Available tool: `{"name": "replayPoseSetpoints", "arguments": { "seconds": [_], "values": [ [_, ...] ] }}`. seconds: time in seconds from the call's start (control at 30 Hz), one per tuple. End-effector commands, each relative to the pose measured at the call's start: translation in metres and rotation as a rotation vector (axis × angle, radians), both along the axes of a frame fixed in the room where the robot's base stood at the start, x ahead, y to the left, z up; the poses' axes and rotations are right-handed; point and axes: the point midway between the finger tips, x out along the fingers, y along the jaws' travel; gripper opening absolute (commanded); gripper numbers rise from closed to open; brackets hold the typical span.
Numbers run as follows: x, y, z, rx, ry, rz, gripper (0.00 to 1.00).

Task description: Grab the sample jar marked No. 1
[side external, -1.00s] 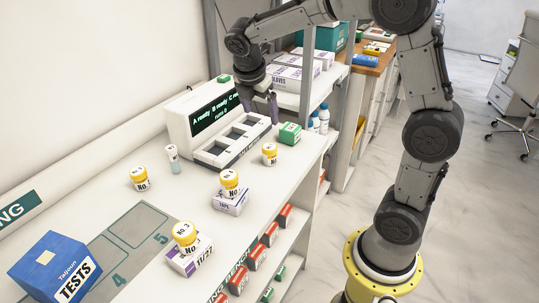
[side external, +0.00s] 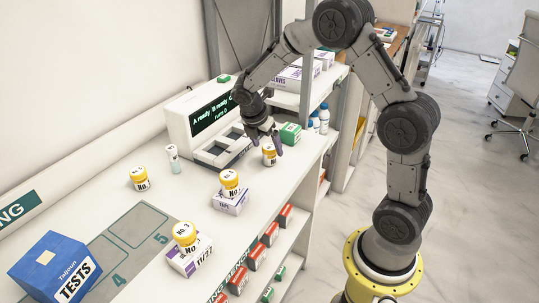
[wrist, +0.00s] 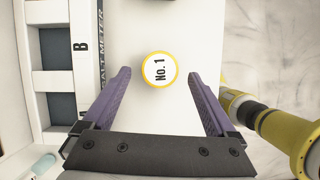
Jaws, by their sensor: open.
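The sample jar marked No. 1 (wrist: 160,70) has a white lid top with a yellow rim in the wrist view. It lies between my open fingers as seen from above. In the side view the small yellow-lidded jar (side external: 269,157) stands upright on the bench just below my gripper (side external: 266,138). My gripper also shows in the wrist view (wrist: 160,78), with purple finger pads spread either side of the jar and nothing held. A gap shows between the jar and each finger. The jar's front label is too small to read in the side view.
The meter (side external: 187,128) stands to the jar's left, with a green box (side external: 290,133) close on its right. Other yellow-lidded jars stand on a purple-white box (side external: 230,202), on another box (side external: 188,258), and on the bench (side external: 139,180). The bench edge is close right.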

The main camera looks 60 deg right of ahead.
Motion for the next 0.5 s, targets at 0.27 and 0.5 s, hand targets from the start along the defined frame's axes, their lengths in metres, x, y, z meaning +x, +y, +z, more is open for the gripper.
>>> {"name": "replayPoseSetpoints", "arguments": {
  "seconds": [0.27,0.5],
  "values": [
    [-0.001,-0.013,-0.036,-0.001,0.005,0.0,0.92],
    [0.0,-0.015,-0.042,0.0,0.001,0.001,0.92]
  ]
}}
